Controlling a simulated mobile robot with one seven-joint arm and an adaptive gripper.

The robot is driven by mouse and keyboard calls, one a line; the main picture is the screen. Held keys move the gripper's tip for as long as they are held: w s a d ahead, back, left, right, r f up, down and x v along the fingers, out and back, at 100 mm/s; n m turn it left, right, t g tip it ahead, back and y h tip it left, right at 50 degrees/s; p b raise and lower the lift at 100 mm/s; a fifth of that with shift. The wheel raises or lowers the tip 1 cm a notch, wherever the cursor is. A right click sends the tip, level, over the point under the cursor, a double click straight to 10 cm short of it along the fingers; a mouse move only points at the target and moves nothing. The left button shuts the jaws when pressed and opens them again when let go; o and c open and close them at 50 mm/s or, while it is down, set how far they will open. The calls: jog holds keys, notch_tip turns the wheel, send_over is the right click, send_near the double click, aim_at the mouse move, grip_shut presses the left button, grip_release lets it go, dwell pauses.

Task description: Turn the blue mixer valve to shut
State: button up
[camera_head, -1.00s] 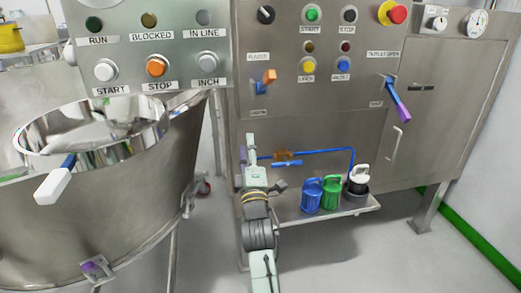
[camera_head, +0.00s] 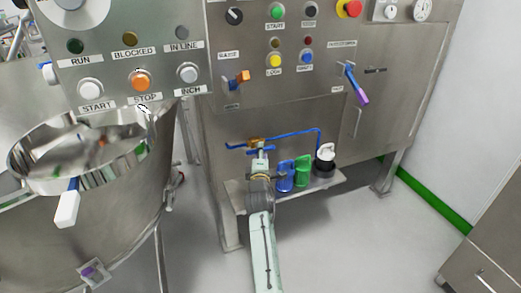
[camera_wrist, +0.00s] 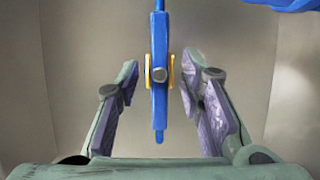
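The blue valve has a brass body (camera_head: 255,142) on a blue pipe low on the front of the steel cabinet. In the wrist view its flat blue handle (camera_wrist: 159,80) runs up and down, with a round bolt at its middle and brass showing behind. My gripper (camera_wrist: 159,92) is open, one finger on each side of the handle, with a clear gap on both sides. In the head view my gripper (camera_head: 260,158) is right in front of the valve and partly hides it.
Blue (camera_head: 286,174) and green (camera_head: 302,171) jugs and a dark container with a white top (camera_head: 325,158) stand on the shelf right of my gripper. A steel bowl (camera_head: 80,150) with a white-ended lever is at left. Orange (camera_head: 241,76) and purple-ended (camera_head: 354,85) handles sit above.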

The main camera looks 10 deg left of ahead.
jog(key=shift+w+a, duration=0.15)
jog(key=shift+w, duration=0.75)
jog(key=shift+c, duration=0.2)
grip_shut()
